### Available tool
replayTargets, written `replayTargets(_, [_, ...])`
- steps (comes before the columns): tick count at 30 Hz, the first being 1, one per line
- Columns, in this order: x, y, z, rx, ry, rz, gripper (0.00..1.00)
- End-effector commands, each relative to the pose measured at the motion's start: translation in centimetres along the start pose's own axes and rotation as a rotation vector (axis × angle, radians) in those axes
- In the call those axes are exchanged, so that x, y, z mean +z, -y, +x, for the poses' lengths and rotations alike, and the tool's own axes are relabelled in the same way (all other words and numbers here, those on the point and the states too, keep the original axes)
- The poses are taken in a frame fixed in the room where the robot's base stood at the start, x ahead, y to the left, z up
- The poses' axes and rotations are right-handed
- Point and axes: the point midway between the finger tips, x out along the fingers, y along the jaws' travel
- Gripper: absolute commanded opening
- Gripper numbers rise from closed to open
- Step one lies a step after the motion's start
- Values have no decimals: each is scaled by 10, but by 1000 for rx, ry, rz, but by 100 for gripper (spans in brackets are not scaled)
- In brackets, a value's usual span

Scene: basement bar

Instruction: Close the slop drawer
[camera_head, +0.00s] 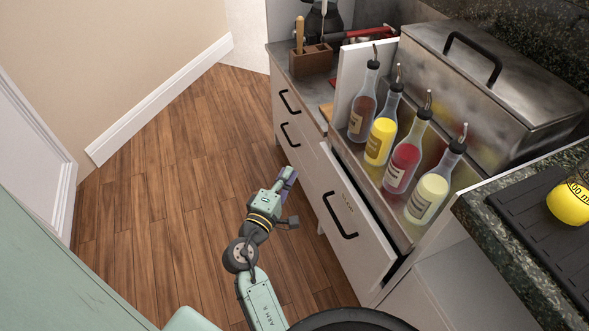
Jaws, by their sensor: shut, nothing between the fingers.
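The drawer with a small gold label, which I take to be the slop drawer (360,239), is in the white cabinet at centre right. Its front stands out a little from the cabinet, and a dark gap shows along its top edge. A black bar handle (341,216) is on its front. My gripper (290,173) is shut and empty. In the picture it is left of the drawer front, over the wood floor, near the lower part of the neighbouring drawers. It appears apart from the drawer handle. The drawer's inside is mostly hidden.
Several bottles with pour spouts (404,165) stand in a rack just above the drawer. A metal lidded bin (480,75) is behind them. Other drawers with black handles (290,102) are farther back. A granite counter (520,245) is at right. The floor (170,190) at left is clear.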

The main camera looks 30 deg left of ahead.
Motion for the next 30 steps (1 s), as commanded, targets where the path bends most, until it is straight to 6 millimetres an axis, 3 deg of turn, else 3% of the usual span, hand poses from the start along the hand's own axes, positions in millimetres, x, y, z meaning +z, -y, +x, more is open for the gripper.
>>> replayTargets(6, [0,-3,50,1,3,-2,0])
replayTargets(9, [1,-3,70,1,4,-1,0])
replayTargets(12, [14,-2,81,-1,4,-3,0])
replayTargets(19, [27,-1,94,0,1,-3,0])
replayTargets(30, [29,0,96,0,2,-3,0])
